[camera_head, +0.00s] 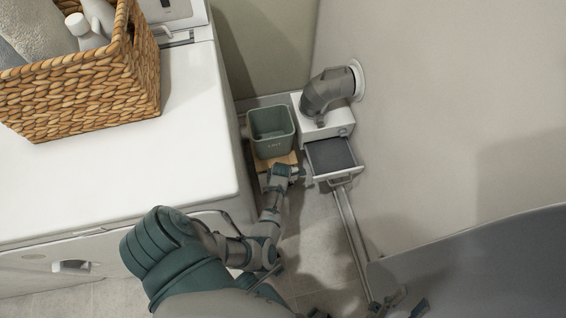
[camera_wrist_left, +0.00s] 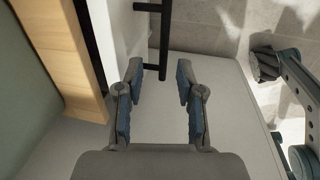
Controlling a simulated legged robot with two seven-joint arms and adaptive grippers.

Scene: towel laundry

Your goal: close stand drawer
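A low stand with a wooden top (camera_head: 285,160) stands in the corner under a green bin. In the left wrist view, a dark gap lies between its wooden edge (camera_wrist_left: 62,50) and a white panel (camera_wrist_left: 122,30) with a dark bar handle (camera_wrist_left: 164,40); this looks like a partly open drawer front. Beside it in the head view, a white unit has a pulled-out drawer (camera_head: 332,156) with a dark inside. My left gripper (camera_head: 297,174) is between the stand and this drawer; its fingers (camera_wrist_left: 162,85) are apart and empty, near the bar handle. My right gripper (camera_head: 398,304) is open, low in the view.
The green bin (camera_head: 270,130) stands on the stand. A grey duct (camera_head: 330,92) bends from the wall onto the white unit. A white appliance (camera_head: 190,150) with a wicker basket (camera_head: 85,90) on top is at left. The tiled floor (camera_head: 315,235) in front is clear.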

